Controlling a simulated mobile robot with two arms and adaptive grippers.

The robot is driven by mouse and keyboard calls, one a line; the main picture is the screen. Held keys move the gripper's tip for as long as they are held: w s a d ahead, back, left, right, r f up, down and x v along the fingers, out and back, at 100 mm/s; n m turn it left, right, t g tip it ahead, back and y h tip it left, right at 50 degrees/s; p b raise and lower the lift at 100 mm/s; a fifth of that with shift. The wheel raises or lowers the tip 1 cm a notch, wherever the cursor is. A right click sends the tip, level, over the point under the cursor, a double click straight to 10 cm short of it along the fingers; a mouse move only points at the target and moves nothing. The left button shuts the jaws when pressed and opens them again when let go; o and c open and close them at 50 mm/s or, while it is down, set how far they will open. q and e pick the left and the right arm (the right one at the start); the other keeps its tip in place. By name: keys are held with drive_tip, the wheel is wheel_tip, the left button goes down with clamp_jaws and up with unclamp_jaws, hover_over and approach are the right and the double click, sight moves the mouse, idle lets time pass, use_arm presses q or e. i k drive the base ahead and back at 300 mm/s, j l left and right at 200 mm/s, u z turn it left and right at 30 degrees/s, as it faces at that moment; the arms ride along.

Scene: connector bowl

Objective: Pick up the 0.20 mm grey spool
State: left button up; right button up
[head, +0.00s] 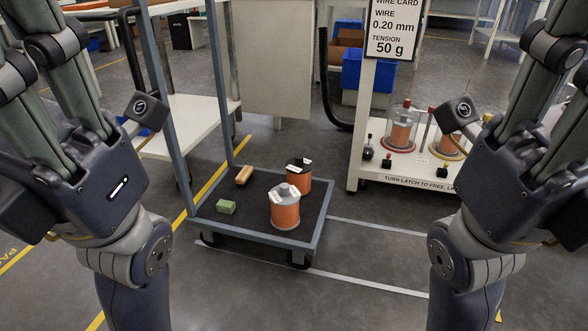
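A spool (285,207) with a grey top and orange-copper winding stands upright near the front right of the dark cart deck. White labels sit on its top, too small to read. A second spool (303,180) with a black top and the same winding stands just behind it, partly hidden. My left gripper (35,60) is at the upper left, its fingers spread and empty. My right gripper (555,60) is at the upper right, also spread and empty. The fingertips of both are partly cut off by the frame. Both are well apart from the spools.
The cart deck (262,185) has blue-grey posts and also holds a tan block (243,175) and a green block (226,207). A white stand (420,183) at right holds spools under covers. Its card (391,30) reads 0.20 mm, 50 g. The floor before the cart is clear.

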sight(284, 197)
drive_tip(key=i+l+u, duration=0.1)
drive_tip(key=i+l, duration=0.7)
drive_tip(key=l, duration=0.15)
drive_tip(key=u, duration=0.05)
